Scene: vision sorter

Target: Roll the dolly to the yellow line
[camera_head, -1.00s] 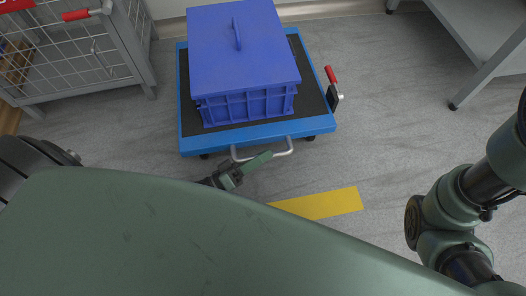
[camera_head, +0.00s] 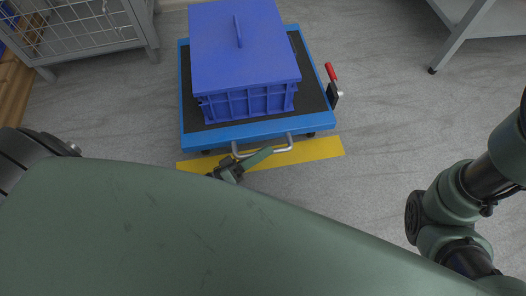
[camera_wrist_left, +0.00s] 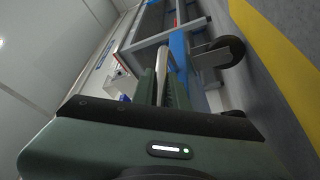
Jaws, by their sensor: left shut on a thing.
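The blue dolly (camera_head: 222,136) with a black mat stands on the grey floor and carries a lidded blue crate (camera_head: 243,52). Its front edge lies close to the yellow line (camera_head: 318,150), which runs across the floor under and in front of that edge. My left gripper (camera_head: 256,158) is shut on the dolly's metal handle (camera_head: 283,149). In the left wrist view the gripper (camera_wrist_left: 163,88) closes around the handle bar, with a dolly wheel (camera_wrist_left: 222,52) and the yellow line (camera_wrist_left: 275,45) to the right. My right gripper is out of view; only my right arm shows.
A wire cage cart (camera_head: 85,30) stands at upper left, with wooden boards beside it. A grey table or shelf (camera_head: 485,18) stands at upper right. A red-handled lever (camera_head: 331,73) sticks out from the dolly's right side. Floor right of the dolly is clear.

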